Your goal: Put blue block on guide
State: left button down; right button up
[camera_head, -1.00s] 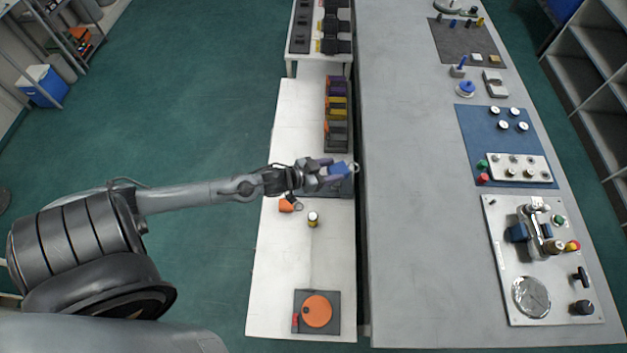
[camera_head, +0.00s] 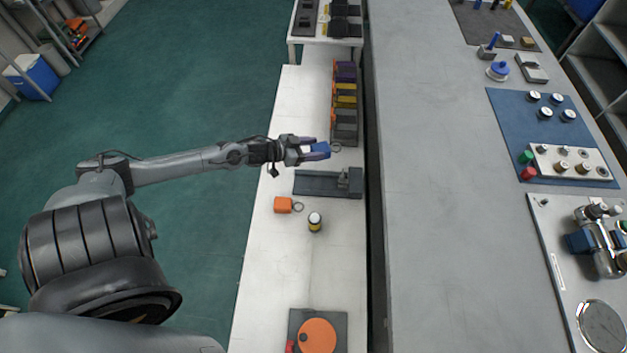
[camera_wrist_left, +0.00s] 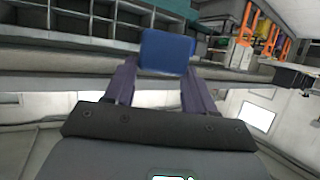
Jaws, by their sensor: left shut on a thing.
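The blue block (camera_head: 319,149) is between the fingers of my left gripper (camera_head: 312,150), which is shut on it. The block is above the white table, a little beyond the dark grey guide. In the left wrist view the blue block (camera_wrist_left: 167,52) sits between the two purple-grey fingertips of the gripper (camera_wrist_left: 165,75). A small ring shows just right of the block in the head view. The dark guide (camera_head: 318,183) lies across the white table, with a small grey upright piece near its right end. My right gripper is not in view.
The long grey bench (camera_head: 430,200) runs along the right.

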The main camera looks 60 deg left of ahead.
pick_arm(q)
jog(key=shift+a+f+b, duration=0.1)
jog(key=shift+f+b, duration=0.45)
jog(key=shift+f, duration=0.2)
jog(key=s+a+f+b, duration=0.1)
jog(key=a+f+b, duration=0.1)
jog(key=a, duration=0.1)
jog(key=s+a+f+b, duration=0.2)
jog(key=a+f, duration=0.1)
jog(key=a, duration=0.1)
jog(key=s+a+f+b, duration=0.1)
jog(key=a+f, duration=0.1)
jog(key=a, duration=0.1)
jog(key=shift+s+a+f+b, duration=0.35)
jog(key=shift+f+b, duration=1.4)
jog(key=shift+f, duration=0.65)
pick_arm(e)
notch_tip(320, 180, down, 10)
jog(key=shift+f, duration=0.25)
pick_arm(q)
jog(key=shift+f, duration=0.1)
jog(key=c, duration=0.6)
grip_release()
jog(key=shift+s+f, duration=0.1)
jog(key=shift+f, duration=0.1)
jog(key=shift+c, duration=0.2)
jog(key=shift+o, duration=1.4)
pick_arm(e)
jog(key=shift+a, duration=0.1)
